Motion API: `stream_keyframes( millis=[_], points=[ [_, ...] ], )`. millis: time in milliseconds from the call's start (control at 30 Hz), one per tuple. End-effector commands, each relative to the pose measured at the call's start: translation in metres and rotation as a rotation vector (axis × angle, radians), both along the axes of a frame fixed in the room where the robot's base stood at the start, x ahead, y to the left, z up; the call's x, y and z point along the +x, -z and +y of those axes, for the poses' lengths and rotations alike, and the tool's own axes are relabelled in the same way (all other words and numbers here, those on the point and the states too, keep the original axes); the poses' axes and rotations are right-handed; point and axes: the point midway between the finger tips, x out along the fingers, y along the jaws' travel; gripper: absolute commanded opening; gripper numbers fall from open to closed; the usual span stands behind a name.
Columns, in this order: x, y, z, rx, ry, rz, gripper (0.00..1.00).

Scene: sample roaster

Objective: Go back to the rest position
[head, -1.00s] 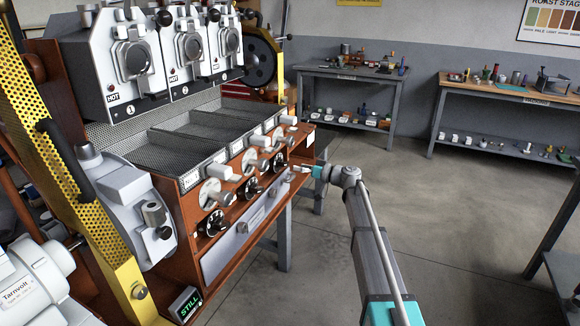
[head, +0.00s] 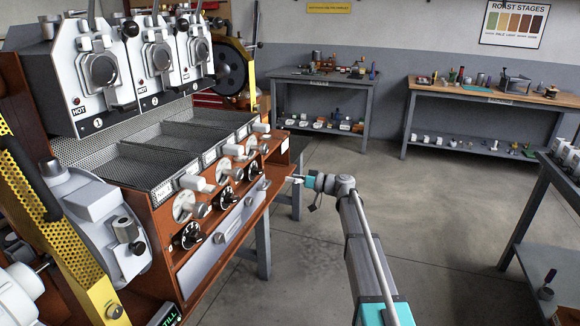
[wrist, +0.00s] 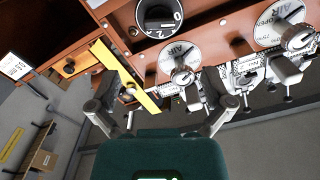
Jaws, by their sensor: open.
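My gripper (head: 298,180) is at the end of my outstretched arm, just off the right end of the roaster's wooden front (head: 277,180). In the wrist view my gripper (wrist: 168,100) shows two fingers spread apart with nothing between them. Beyond them, in that view, are the roaster's orange-brown panel (wrist: 205,40), a black dial (wrist: 158,16) and round AIR plates (wrist: 180,62). I cannot tell from these views how wide the gap between the gripper and the panel is.
The three-drum roaster (head: 130,65) with its mesh trays (head: 150,155) fills the left. A grey bench (head: 325,78) and a wood-topped bench (head: 450,88) stand at the back. A dark table (head: 545,200) is at the right. The floor (head: 440,220) between is clear.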

Motion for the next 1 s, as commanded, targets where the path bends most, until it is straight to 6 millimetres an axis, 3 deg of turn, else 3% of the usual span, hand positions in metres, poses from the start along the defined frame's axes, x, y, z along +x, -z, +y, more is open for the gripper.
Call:
stream_keyframes(
  millis=[267, 667, 1000],
  points=[
    [-0.037, 0.024, 0.002, -0.101, -0.024, 0.097, 1.00],
    [-0.150, 0.102, -0.018, -0.461, 0.003, 0.460, 1.00],
    [-0.250, 0.157, -0.067, -0.786, 0.181, 0.778, 1.00]
  ],
)
